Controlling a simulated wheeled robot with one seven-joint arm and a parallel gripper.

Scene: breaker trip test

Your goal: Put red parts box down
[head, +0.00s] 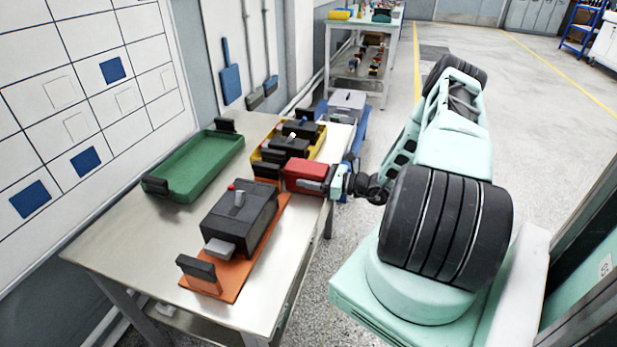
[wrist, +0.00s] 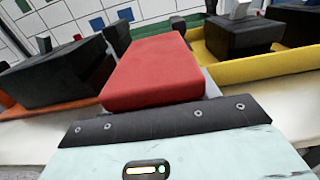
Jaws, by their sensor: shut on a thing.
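The red parts box (head: 305,172) is a small red block at the right edge of the steel table (head: 118,235). My gripper (head: 328,184) reaches in from the right and is shut on it. In the wrist view the red box (wrist: 153,70) sticks out straight ahead of my gripper (wrist: 150,112). The box is between the orange tray and the yellow tray. I cannot tell whether its underside touches the table, as the underside is hidden.
An orange tray (head: 262,248) with a dark breaker unit (head: 240,208) stands in front. A yellow tray (head: 318,143) with dark units is behind the box. A green tray (head: 200,165) is empty at the left. Bare tabletop shows between the green and orange trays.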

